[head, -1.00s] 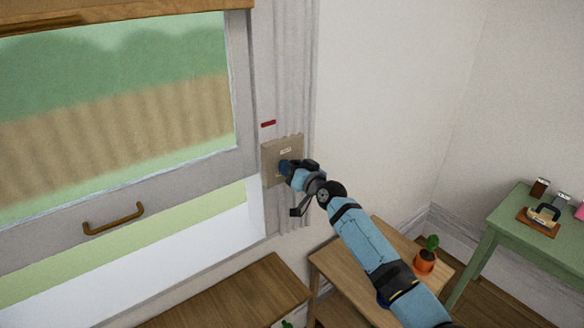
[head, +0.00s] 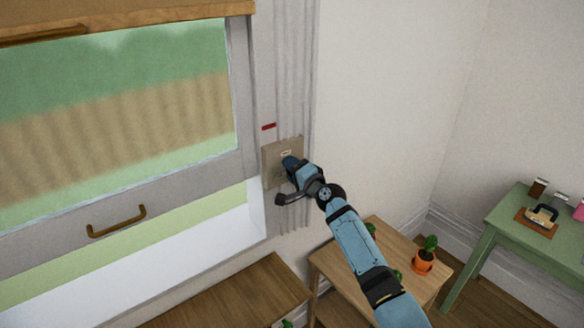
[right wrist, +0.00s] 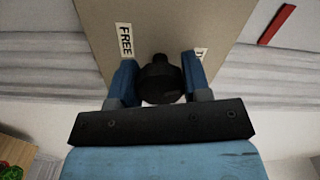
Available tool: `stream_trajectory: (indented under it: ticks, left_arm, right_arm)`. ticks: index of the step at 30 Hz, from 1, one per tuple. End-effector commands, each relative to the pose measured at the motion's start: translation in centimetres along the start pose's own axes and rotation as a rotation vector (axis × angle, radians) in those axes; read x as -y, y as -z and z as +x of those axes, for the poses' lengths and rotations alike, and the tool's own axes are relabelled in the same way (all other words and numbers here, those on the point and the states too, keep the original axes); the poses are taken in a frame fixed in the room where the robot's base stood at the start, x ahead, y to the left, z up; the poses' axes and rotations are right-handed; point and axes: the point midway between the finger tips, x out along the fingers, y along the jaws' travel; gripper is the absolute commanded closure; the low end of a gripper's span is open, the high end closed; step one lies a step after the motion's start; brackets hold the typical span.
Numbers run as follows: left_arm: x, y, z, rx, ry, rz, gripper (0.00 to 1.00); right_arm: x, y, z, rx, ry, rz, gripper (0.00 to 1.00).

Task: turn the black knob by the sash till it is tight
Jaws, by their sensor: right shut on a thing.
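The black knob (right wrist: 160,80) sits on a beige plate (head: 270,175) on the grey window frame, right of the sash (head: 180,190). My right gripper (right wrist: 158,72) is shut on the knob, one blue finger on each side. In the head view my right gripper (head: 288,164) covers the knob. A label reading FREE (right wrist: 125,40) is on the plate left of the knob in the right wrist view. A second label (right wrist: 201,53) is mostly hidden behind the right finger. My left gripper is not in view.
A red mark (head: 268,126) is above the plate. The sash has a bronze handle (head: 117,221). Below stand a wooden cabinet (head: 235,292) and a small wooden table (head: 335,262) with a potted cactus (head: 425,258). A green table (head: 495,228) is at right. The wall right of the frame is bare.

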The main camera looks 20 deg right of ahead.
Motion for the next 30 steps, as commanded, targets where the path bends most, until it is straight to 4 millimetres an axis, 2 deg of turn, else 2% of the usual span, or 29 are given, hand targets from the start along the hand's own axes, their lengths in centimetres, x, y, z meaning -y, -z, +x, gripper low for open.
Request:
stream_trajectory:
  ticks: [6, 15, 30]
  left_arm:
    - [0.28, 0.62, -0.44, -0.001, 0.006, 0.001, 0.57]
    - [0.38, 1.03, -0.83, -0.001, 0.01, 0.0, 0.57]
    - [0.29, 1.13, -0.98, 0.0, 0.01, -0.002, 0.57]
  right_arm:
    - [0.05, -0.09, 0.0, 0.001, -0.002, 0.184, 0.8]
    - [0.02, -0.09, 0.0, 0.002, -0.002, 0.357, 0.8]
    - [-0.04, -0.07, -0.01, 0.001, -0.002, 0.434, 0.8]
